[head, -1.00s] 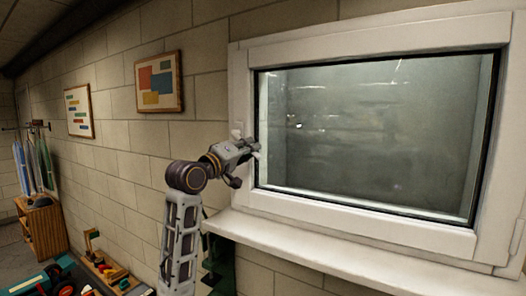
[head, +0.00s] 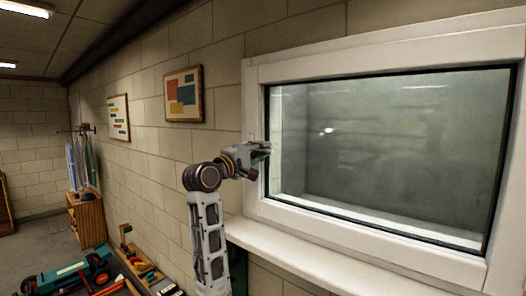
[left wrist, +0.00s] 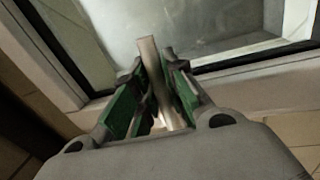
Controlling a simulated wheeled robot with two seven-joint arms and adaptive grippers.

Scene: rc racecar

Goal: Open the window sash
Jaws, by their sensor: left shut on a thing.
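The window sash (head: 256,190) is a white frame around a dark, reflective glass pane (head: 390,150) at the right of the head view. It looks shut. My left gripper (head: 266,151) is at the sash's left side. In the left wrist view, its green-padded fingers (left wrist: 153,98) are closed around a narrow pale metal bar, which looks like the window handle (left wrist: 148,52). The handle is mostly hidden behind the gripper in the head view. My right gripper is not in view.
A white sill (head: 300,262) juts out below the window. Framed pictures (head: 183,94) hang on the block wall to the left. A wooden cabinet (head: 87,220) and a teal toy car (head: 68,275) stand at the lower left. Floor beyond is open.

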